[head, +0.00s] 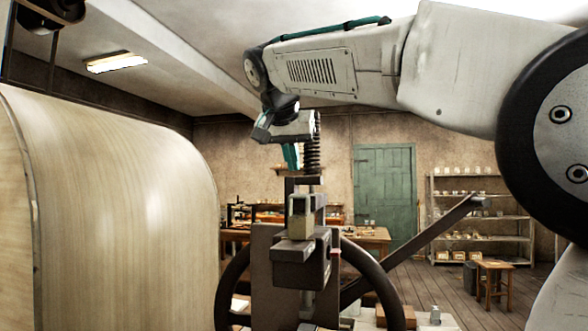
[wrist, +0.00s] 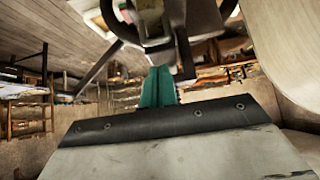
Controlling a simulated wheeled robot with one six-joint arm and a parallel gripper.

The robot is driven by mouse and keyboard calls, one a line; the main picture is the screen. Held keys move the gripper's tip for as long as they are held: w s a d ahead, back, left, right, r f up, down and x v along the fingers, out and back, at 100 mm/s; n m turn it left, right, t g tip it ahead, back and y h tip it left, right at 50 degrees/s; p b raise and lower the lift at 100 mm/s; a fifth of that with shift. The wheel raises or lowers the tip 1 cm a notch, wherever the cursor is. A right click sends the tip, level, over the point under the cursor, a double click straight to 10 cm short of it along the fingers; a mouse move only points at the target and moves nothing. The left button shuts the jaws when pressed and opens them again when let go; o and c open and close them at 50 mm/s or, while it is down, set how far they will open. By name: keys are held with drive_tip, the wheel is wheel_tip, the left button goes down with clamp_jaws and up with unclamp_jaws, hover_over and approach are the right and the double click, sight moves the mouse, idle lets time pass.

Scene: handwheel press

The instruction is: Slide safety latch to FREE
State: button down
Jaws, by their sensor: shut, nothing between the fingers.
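The handwheel press (head: 268,262) stands in the middle of the head view, with a dark frame, a wheel rim (head: 228,285) behind it and a threaded, spring-like screw (head: 312,150) on top. A pale greenish block (head: 300,218) sits at its upper front, above a dark box-shaped part. I cannot tell for sure which part is the safety latch. My gripper (head: 291,157) has teal fingers and hangs above the press head, beside the screw, apart from the block. In the wrist view the fingers (wrist: 158,88) are together and empty, pointing toward the dark press parts (wrist: 178,38).
A large curved wooden panel (head: 110,200) fills the left side. A long dark lever (head: 420,245) slants up to the right from the press. Behind are a green door (head: 385,195), shelves (head: 480,210), a stool (head: 495,280) and workbenches. Open air surrounds my gripper on its left.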

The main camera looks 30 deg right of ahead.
drive_tip(key=x, duration=0.8)
drive_tip(key=shift+w+d+f, duration=0.1)
drive_tip(key=shift+w, duration=0.05)
drive_tip(key=s+a, duration=0.3)
idle(0.3)
